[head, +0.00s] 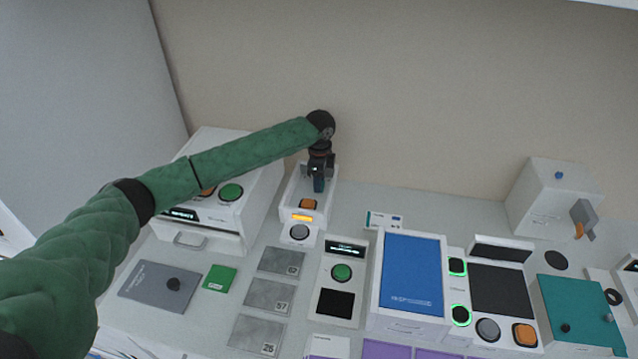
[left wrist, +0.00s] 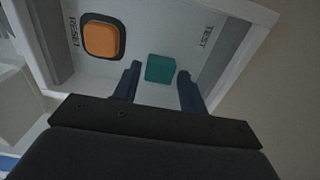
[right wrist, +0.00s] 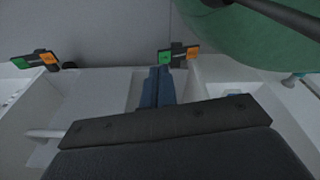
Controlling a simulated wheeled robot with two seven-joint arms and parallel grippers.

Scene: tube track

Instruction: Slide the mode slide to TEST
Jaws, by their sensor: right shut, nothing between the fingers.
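The mode slide (left wrist: 160,68) is a teal block on a white panel, between the orange button marked RESET and the word TEST. My left gripper (left wrist: 157,85) is open, with one finger on each side of the slide and gaps showing; I cannot tell whether either touches it. In the head view my left gripper (head: 319,184) points down into the narrow white housing (head: 288,212), hiding the slide. My right gripper (right wrist: 158,80) is shut and empty in the right wrist view; it is not in the head view.
The orange button (head: 308,204) sits in the housing in front of the left gripper. A white box with a green button (head: 231,192) stands close on the left. A blue panel (head: 412,272) and a teal panel (head: 575,308) lie to the right. A beige wall is behind.

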